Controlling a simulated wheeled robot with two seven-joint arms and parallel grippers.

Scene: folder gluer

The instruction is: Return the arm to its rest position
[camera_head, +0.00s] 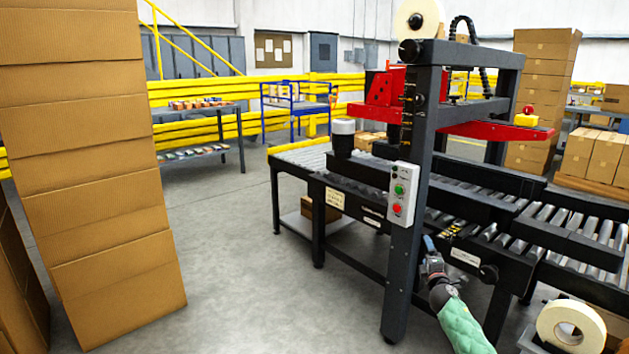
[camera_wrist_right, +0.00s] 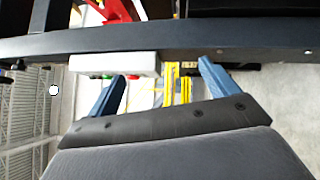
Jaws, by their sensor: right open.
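My right arm, in a green quilted sleeve, comes in from the bottom right of the head view. My right gripper (camera_head: 430,243) is in front of the dark frame of the folder gluer (camera_head: 408,210), below and to the right of its control box. In the right wrist view the two blue fingers of the right gripper (camera_wrist_right: 160,85) stand wide apart with nothing between them. The dark machine beam (camera_wrist_right: 200,43) and a white box on it lie just beyond the fingertips. My left gripper is not in view.
The control box (camera_head: 402,193) with green and red buttons is on the upright. The roller conveyor (camera_head: 570,255) runs to the right. A tape roll (camera_head: 571,327) sits at the bottom right. A tall carton stack (camera_head: 95,170) stands left. Clear floor (camera_head: 250,290) lies between.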

